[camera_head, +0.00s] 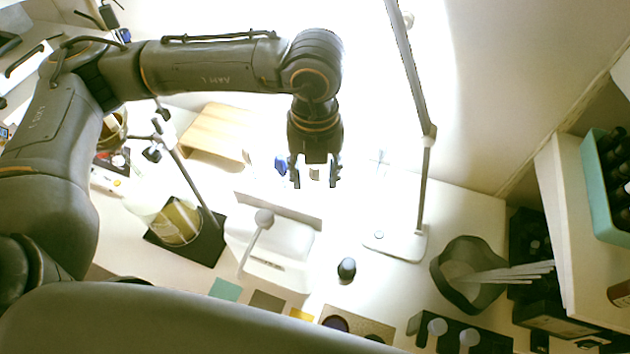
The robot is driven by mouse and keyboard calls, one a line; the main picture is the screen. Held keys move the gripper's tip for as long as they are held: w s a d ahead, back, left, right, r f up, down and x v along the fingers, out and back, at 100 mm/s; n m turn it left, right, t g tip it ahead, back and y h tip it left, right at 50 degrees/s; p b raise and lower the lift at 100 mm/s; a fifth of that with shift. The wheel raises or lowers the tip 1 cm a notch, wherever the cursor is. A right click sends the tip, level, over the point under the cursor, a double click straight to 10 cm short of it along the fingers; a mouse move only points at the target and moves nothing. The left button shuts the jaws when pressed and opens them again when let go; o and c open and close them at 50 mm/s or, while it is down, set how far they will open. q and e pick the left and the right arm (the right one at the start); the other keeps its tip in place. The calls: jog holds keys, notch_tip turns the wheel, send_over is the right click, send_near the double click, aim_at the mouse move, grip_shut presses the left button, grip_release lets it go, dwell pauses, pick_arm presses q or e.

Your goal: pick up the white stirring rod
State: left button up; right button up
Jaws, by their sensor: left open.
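Several thin white rods (515,272) stick out to the right from a dark grey cup (462,292) on the right part of the table. I cannot tell which of them is the stirring rod. Another thin pale rod with a round head (264,218) stands tilted at a white scale-like device (285,240) in the middle. My left gripper (316,178) is open above the back middle of the table, behind that device and well left of the cup. Its fingers point toward the front, and no rod shows between them. My right gripper is not in view.
A lamp pole (424,180) on a white base (396,243) stands between my left gripper and the cup. A small dark bottle (347,268) stands in front. Dark racks (455,342) and a teal crate (597,190) are at the right. A glass jar (178,222) is left.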

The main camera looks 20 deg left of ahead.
pick_arm(q)
grip_shut()
notch_tip(320, 180, up, 9)
jog(key=b, duration=0.2)
jog(key=shift+b, duration=0.35)
jog(key=shift+r, duration=0.55)
